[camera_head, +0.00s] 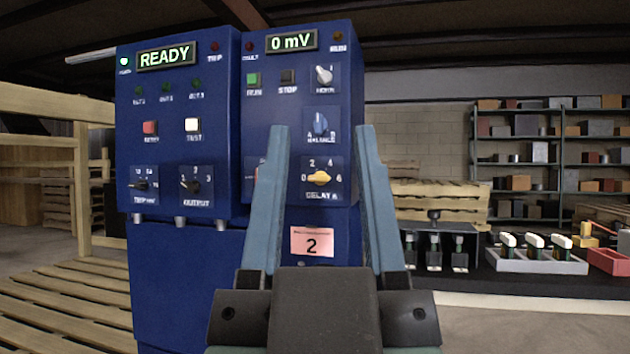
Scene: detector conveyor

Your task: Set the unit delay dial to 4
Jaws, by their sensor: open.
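The delay dial (319,178) is a yellow knob on the right blue cabinet, on a plate labelled DELAY. Marks 0, 2, 4 and 6 run around it from left over the top to right. The knob lies nearly level, along the line between 0 and 6; which end is its pointer is hard to tell. My gripper (323,130) is open and empty, its two fingers rising on either side of the dial in the picture. Neither finger appears to touch the dial.
A pink label (311,242) marked 2 is below. The left cabinet (178,240) reads READY and the right display (291,41) 0 mV. A dark bench with trays stands at right.

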